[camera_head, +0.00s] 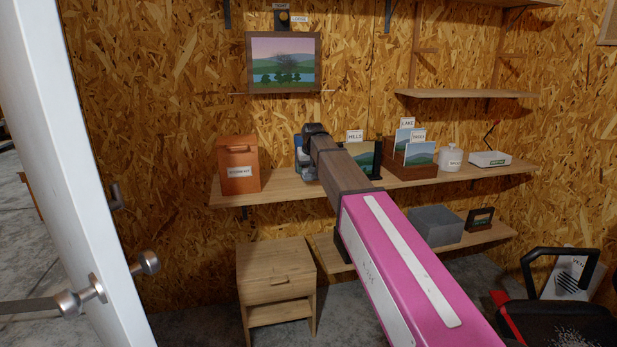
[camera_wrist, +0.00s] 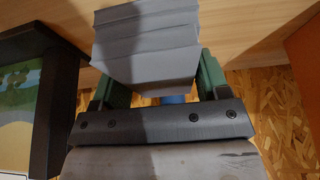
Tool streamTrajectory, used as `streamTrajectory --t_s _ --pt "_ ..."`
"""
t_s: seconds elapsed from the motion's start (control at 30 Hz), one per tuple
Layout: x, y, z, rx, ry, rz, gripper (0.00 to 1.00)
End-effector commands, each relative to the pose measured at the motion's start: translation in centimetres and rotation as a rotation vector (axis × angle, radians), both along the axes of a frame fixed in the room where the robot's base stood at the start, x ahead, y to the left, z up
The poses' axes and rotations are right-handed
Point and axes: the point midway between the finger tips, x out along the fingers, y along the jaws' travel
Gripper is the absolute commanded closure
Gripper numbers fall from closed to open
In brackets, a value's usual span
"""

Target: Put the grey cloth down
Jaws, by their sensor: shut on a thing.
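The grey cloth (camera_wrist: 148,45) is a thick folded stack in the wrist view. My gripper (camera_wrist: 155,82) has its green fingers on either side of it and is shut on it. The cloth is over or against the wooden shelf (camera_wrist: 250,25); I cannot tell whether it touches. In the head view my gripper (camera_head: 304,152) is at the upper shelf (camera_head: 278,189), right of the orange box (camera_head: 239,166). My arm hides much of the cloth there. A small blue thing (camera_wrist: 172,99) shows just past the cloth, partly hidden.
Right of my gripper stand a landscape picture (camera_head: 361,155), a brown box of cards (camera_head: 410,170), a white jar (camera_head: 451,158) and a white device (camera_head: 490,159). A grey bin (camera_head: 435,226) is on the lower shelf. A wooden cabinet (camera_head: 277,272) stands below. A framed painting (camera_head: 284,63) hangs above.

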Motion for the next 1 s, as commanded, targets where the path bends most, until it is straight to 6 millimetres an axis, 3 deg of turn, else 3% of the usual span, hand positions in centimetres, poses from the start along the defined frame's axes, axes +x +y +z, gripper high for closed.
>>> streamTrajectory --t_s 0.27,0.8,0.83,0.9,1.0 --pt "-0.1 0.0 -3.2 0.000 0.001 0.000 0.50" --pt "-0.1 0.0 -4.0 0.000 0.001 0.000 0.50" --pt "-0.1 0.0 -4.0 0.000 0.001 0.000 0.25" --pt "-0.1 0.0 -4.0 0.000 0.001 0.000 0.06" --pt "-0.1 0.0 -4.0 0.000 0.001 0.000 0.06"
